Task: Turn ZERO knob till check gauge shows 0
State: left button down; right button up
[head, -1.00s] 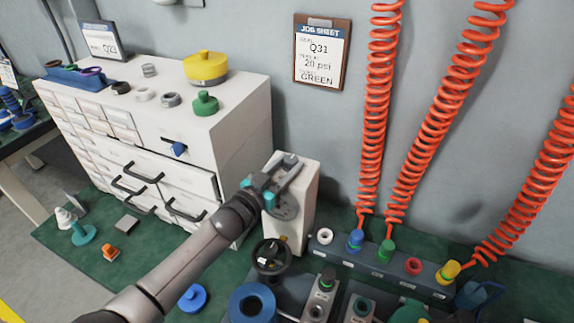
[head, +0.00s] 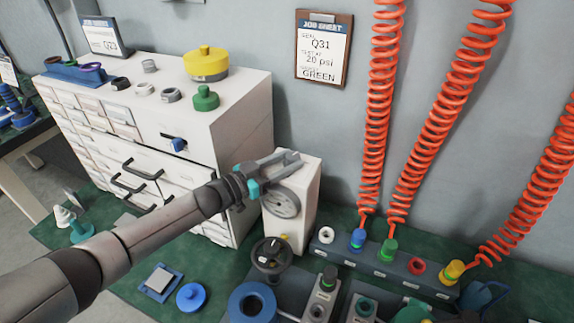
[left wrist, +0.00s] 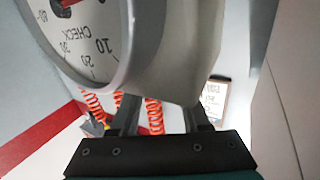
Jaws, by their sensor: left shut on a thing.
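The check gauge (head: 283,203) is a round grey dial on the front of a white post (head: 303,205). In the left wrist view, the gauge's white face (left wrist: 80,40) is marked CHECK, with numbers from 10 up to 40. Part of a red needle shows at the top edge, but the reading is cut off. My left gripper (head: 284,163) reaches across the post's top, just above the gauge. In the left wrist view its fingers (left wrist: 160,118) run behind the gauge body. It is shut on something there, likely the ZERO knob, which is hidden. My right gripper is out of view.
A white drawer cabinet (head: 235,130) stands left of the post. A black handwheel (head: 270,256) is close in front. A dark manifold (head: 385,272) with coloured fittings and red coiled hoses (head: 375,120) lies to the right. A job sheet (head: 323,48) hangs on the wall.

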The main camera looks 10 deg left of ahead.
pick_arm(q)
jog(key=shift+g+h, duration=0.3)
jog(key=shift+c, duration=1.9)
grip_release()
jog(key=shift+a, duration=0.1)
jog(key=p+v, duration=0.2)
jog(key=v, duration=1.3)
jog(key=shift+s, duration=0.2)
